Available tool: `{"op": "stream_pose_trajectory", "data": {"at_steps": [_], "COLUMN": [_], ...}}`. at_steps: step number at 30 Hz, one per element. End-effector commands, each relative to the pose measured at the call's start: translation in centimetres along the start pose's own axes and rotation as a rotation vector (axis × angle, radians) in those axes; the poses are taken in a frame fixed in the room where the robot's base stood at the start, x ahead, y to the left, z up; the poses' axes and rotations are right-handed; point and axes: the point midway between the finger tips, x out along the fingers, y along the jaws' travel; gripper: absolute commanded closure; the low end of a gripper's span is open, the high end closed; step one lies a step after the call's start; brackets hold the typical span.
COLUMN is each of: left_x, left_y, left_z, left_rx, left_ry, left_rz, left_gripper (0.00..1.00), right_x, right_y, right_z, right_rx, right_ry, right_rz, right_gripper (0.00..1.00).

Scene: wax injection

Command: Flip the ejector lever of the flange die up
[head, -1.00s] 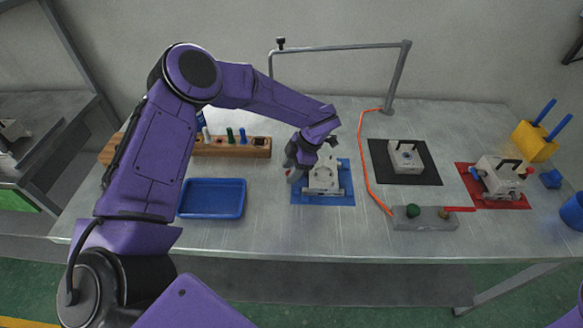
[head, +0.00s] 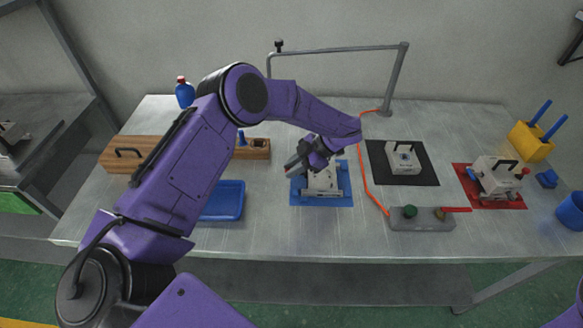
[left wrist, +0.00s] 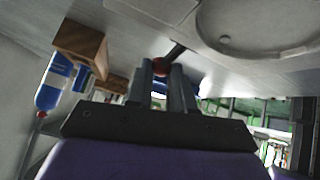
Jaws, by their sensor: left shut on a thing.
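The flange die (head: 322,183) is a pale block on the blue mat (head: 300,198). Its round recessed face shows at the upper right of the left wrist view (left wrist: 255,30). The ejector lever (left wrist: 175,52) is a dark rod with a red ball knob (left wrist: 160,67). My left gripper (head: 296,166) is over the upper left of the die, and its fingers (left wrist: 174,75) are shut on the lever near the knob. In the head view the gripper and forearm hide the lever and part of the die. My right gripper is out of view.
A blue tray (head: 222,213) lies left of the mat. A grey control box (head: 422,224) with a green button and an orange cable stand to the right. Other dies sit on a black mat (head: 378,170) and a red mat (head: 513,203). A metal frame (head: 394,78) stands behind.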

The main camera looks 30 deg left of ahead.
Motion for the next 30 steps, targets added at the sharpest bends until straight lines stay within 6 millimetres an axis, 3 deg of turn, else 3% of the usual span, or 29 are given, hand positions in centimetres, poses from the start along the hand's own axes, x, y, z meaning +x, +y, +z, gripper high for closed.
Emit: {"op": "stream_pose_trajectory", "data": {"at_steps": [9,24,25,27,30], "left_x": [-0.5,-0.58,-0.58,-0.59,-0.61], "left_y": [-0.11,-0.14,-0.14,-0.13,-0.1], "left_z": [0.13,0.07,0.07,0.06,0.05], "left_rx": [-0.001,-0.001,-0.001,-0.001,-0.002], "left_ry": [0.124,0.148,0.148,0.148,0.148], "left_rz": [0.035,0.039,0.039,0.039,0.039], "left_gripper": [1.0,1.0,0.75,0.52,0.52], "right_x": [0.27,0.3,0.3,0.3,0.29], "right_y": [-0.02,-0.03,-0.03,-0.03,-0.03], "right_z": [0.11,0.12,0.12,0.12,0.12], "right_rx": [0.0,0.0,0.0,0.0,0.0], "right_ry": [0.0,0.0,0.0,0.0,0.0], "right_rz": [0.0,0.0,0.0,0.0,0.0], "right_gripper": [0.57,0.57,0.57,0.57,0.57]}}
